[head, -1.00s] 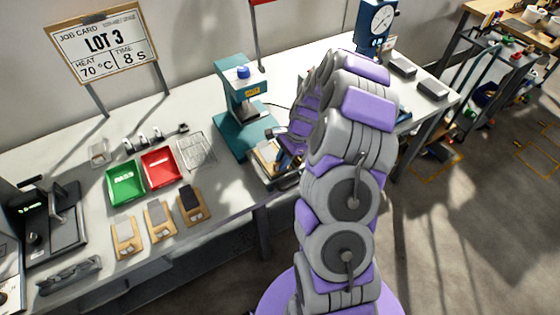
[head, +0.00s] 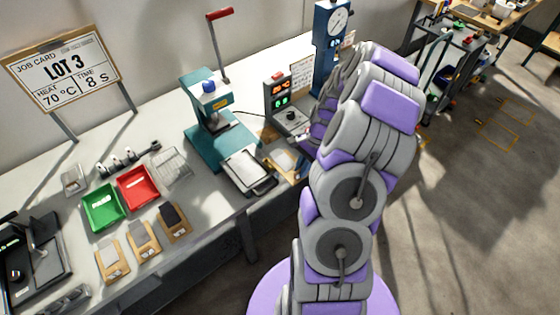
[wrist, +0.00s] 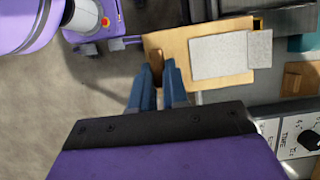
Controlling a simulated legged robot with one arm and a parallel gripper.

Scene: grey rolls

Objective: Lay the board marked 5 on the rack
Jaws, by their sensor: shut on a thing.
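My gripper (head: 304,148) is shut on a light wooden board (wrist: 179,46), with its blue fingers on the board's near edge in the wrist view. Pale grey pieces (wrist: 220,57) lie on the board. No number on it is readable. In the head view the held board (head: 284,159) shows just right of the press, partly hidden by my arm. The wire rack (head: 172,166) lies on the bench left of the press, behind the small boards, and looks empty.
The teal press (head: 206,118) with its metal plate (head: 246,170) stands between the board and the rack. A control box (head: 286,108) is behind. Green (head: 103,207) and red (head: 138,187) trays and three small boards (head: 143,238) lie left.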

